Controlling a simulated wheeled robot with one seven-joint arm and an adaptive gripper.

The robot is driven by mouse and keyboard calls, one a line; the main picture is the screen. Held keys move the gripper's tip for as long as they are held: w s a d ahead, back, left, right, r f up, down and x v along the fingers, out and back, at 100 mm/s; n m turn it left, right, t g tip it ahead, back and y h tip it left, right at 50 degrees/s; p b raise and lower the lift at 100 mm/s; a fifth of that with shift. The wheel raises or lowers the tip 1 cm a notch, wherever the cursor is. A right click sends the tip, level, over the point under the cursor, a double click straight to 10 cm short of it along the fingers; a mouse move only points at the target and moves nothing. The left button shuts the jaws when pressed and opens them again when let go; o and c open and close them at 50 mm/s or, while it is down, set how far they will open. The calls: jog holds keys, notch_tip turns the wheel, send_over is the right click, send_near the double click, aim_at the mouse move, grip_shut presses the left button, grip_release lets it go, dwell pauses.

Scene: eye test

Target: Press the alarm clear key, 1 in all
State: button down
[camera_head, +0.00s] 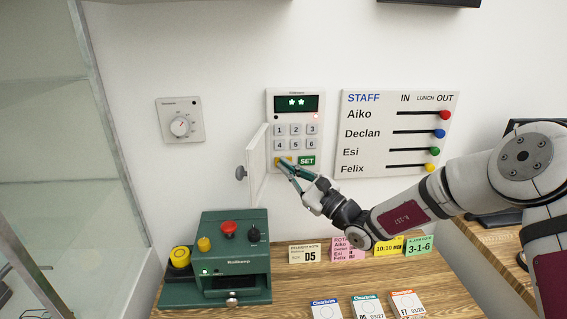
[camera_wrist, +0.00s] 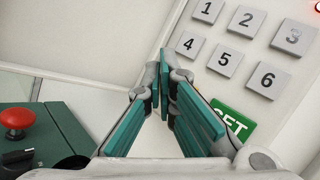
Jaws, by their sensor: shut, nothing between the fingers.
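The alarm keypad (camera_head: 294,100) is on the wall, with grey number keys, a green SET key (camera_head: 307,160) and a lit display showing two star marks (camera_head: 296,102). A yellow key (camera_head: 278,160), likely the clear key, sits left of SET; its label cannot be read. My gripper (camera_head: 282,164) is shut and empty, its tips at the yellow key and partly over it; I cannot tell whether they touch. In the wrist view my shut fingers (camera_wrist: 165,75) hide the yellow key and part of the SET key (camera_wrist: 233,118).
The keypad's white door (camera_head: 257,164) stands open on its left, close to my fingers. A green machine (camera_head: 232,250) with a red button (camera_head: 229,227) stands below on the wooden desk. Note cards (camera_head: 304,253) stand behind. A staff board (camera_head: 394,135) hangs to the right.

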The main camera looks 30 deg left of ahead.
jog(key=shift+w, duration=0.1)
jog(key=shift+w+a, duration=0.25)
jog(key=shift+w+a, duration=0.15)
jog(key=shift+w, duration=0.2)
dwell(0.7)
jog(key=shift+s, duration=0.15)
jog(key=shift+s+d+p, duration=0.4)
jog(key=shift+s+p, duration=0.15)
dwell(0.4)
jog(key=s+d+p, duration=0.1)
jog(key=s+p, duration=0.1)
jog(key=s, duration=0.1)
jog(key=s+d+p, duration=0.1)
jog(key=p, duration=0.1)
jog(key=shift+s+d, duration=0.15)
jog(key=shift+d, duration=0.15)
